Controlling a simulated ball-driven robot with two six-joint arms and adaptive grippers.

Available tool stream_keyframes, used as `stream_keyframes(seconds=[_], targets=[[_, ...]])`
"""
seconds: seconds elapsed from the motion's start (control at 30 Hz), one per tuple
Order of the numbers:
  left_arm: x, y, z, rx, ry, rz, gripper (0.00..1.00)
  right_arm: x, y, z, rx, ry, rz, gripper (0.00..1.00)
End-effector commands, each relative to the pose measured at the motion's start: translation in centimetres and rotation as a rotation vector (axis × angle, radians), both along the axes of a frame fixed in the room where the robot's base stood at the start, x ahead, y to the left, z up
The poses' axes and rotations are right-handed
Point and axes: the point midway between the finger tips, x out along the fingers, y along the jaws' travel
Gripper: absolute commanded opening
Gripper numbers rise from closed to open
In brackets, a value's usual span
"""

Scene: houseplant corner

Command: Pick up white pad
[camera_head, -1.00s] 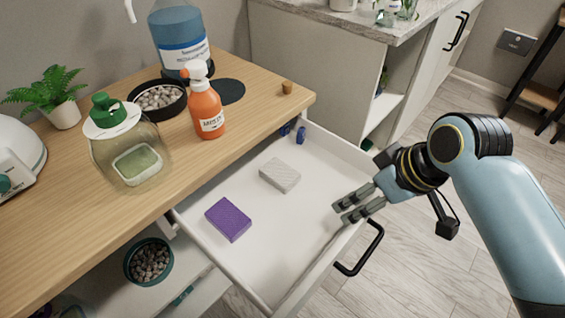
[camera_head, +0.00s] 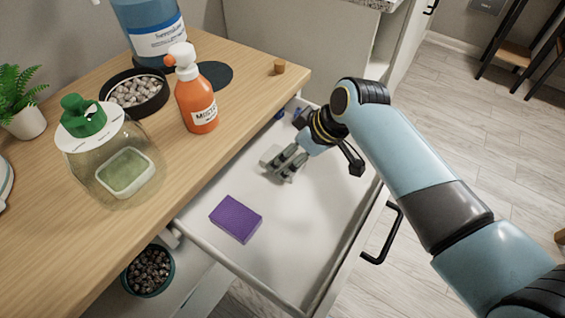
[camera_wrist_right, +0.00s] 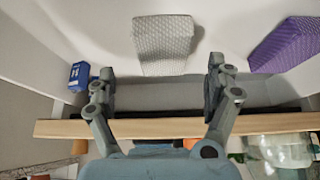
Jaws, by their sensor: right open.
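The white pad (camera_head: 271,155) lies flat on the floor of the open white drawer, partly hidden behind my right gripper in the head view. In the right wrist view the pad (camera_wrist_right: 163,44) shows whole, with a textured top, ahead of the fingertips and roughly centred between them. My right gripper (camera_head: 286,165) is open and empty, over the drawer close to the pad. Its two fingers (camera_wrist_right: 161,88) stand wide apart in the wrist view. I cannot tell whether a finger touches the pad. My left gripper is not in view.
A purple pad (camera_head: 235,218) lies in the drawer (camera_head: 290,262) nearer its front left. Small blue items sit at the drawer's back; one blue box (camera_wrist_right: 79,76) is near a finger.

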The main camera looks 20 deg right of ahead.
Motion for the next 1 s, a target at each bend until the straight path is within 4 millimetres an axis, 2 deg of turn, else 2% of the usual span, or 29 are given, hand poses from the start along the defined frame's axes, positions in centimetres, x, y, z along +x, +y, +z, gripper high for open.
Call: stream_keyframes(seconds=[0.03, 0.2, 0.47, 0.87, 1.0], targets=[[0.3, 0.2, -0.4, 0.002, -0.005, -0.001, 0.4, 0.1, 0.5, -1.1, 0.002, 0.003, 0.0, 0.87], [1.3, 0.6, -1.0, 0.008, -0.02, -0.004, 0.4, 0.9, 1.2, -2.9, 0.002, 0.0, 0.0, 0.87], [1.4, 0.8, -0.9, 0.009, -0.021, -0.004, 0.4, 1.1, 1.3, -3.1, 0.001, -0.001, 0.0, 0.87], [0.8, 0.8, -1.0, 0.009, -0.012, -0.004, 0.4, 1.0, 1.3, -3.1, 0.0, 0.0, -0.001, 0.37], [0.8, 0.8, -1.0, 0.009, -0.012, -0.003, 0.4, 1.0, 1.3, -3.1, 0.0, 0.0, -0.001, 0.36]])
